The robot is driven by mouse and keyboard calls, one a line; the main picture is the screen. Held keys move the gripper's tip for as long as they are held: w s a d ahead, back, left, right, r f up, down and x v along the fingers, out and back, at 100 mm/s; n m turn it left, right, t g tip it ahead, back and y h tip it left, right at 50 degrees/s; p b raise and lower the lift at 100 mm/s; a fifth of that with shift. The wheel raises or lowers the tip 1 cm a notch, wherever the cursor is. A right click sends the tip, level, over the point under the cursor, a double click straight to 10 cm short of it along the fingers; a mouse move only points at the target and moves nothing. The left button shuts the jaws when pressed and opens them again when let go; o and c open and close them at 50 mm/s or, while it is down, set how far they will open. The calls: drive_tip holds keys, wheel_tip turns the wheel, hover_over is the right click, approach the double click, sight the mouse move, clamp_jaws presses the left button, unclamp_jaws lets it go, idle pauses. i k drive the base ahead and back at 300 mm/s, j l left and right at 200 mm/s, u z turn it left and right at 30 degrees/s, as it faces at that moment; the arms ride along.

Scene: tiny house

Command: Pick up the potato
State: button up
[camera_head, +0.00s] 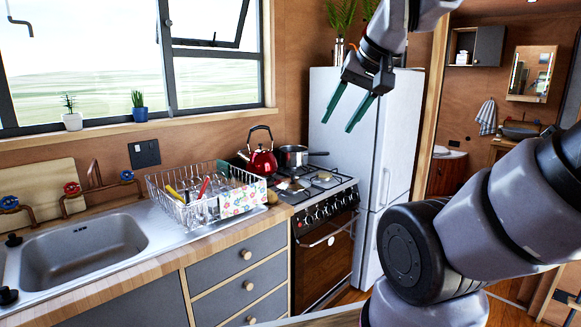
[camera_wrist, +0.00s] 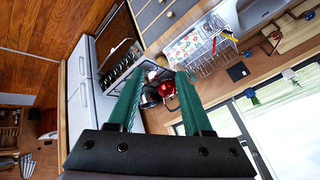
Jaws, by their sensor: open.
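A small brown rounded thing (camera_head: 272,197), which looks like the potato, lies on the counter at the right end of the dish rack, beside the stove. It is small in the head view, and I cannot pick it out surely in the wrist view. My gripper (camera_head: 337,127) is open and empty, high in the air in front of the fridge, above and to the right of the potato. Its two green fingers point down and to the left. In the wrist view my gripper (camera_wrist: 160,74) has its fingers apart with nothing between them.
A wire dish rack (camera_head: 205,195) with utensils and a flowered cloth stands left of the potato. A red kettle (camera_head: 261,160) and a pot (camera_head: 294,155) are on the stove (camera_head: 318,196). The sink (camera_head: 85,250) is at left, the fridge (camera_head: 395,130) at right.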

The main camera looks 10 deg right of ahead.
sight(272, 198)
drive_tip(key=i+l+u, duration=0.4)
drive_tip(key=i+l, duration=0.6)
